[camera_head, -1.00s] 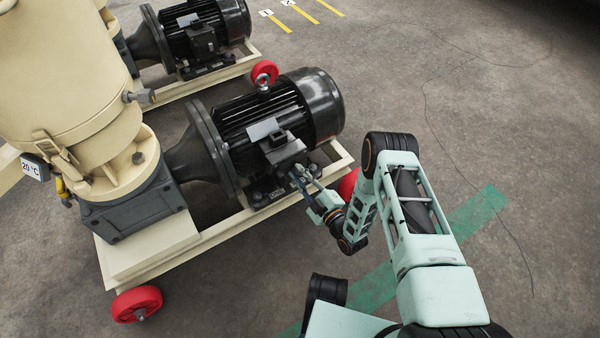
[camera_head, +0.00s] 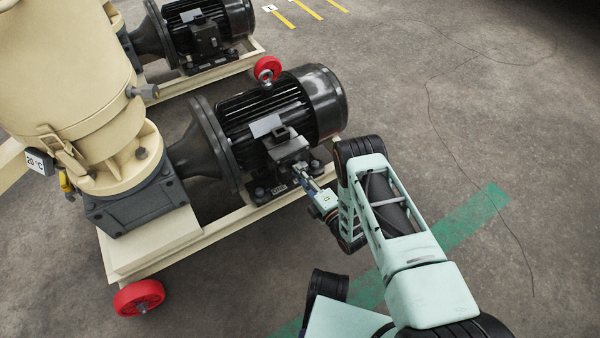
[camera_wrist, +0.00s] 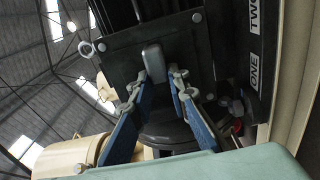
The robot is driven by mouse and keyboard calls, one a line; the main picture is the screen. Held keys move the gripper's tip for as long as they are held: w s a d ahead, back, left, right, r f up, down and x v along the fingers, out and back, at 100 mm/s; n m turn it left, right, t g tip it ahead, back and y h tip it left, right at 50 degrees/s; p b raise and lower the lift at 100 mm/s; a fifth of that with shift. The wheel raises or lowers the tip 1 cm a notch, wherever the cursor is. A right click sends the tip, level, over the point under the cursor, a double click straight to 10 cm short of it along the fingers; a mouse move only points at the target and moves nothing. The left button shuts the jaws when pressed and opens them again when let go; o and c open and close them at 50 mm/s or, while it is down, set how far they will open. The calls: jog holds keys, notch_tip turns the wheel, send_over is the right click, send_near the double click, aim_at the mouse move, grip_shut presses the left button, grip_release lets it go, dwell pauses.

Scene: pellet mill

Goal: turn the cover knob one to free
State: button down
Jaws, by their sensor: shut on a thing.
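The cover knob (camera_wrist: 152,58) is a small grey rounded block on the dark terminal box of the motor, in the middle of the wrist view. The terminal box (camera_head: 289,147) sits on the side of the near black motor (camera_head: 265,115) in the head view; the knob is too small to make out there. My gripper (camera_head: 299,170) is at the lower front of the box. In the wrist view my gripper's blue fingers (camera_wrist: 163,78) reach up to the knob, with their tips on either side of it, shut on it. The tips partly hide its lower end.
A label strip reading ONE (camera_wrist: 254,75) and TWO is at the right of the wrist view. A metal ring (camera_wrist: 86,48) shows at upper left. The cream base frame (camera_head: 240,220), a red wheel (camera_head: 139,297) and the cream mill body (camera_head: 70,80) are close by.

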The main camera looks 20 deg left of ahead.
jog(key=shift+w, duration=0.1)
dwell(0.3)
jog(key=c, duration=1.8)
grip_release()
jog(key=shift+c, duration=0.2)
jog(key=shift+r, duration=0.1)
notch_tip(320, 180, up, 10)
jog(key=shift+f, duration=0.1)
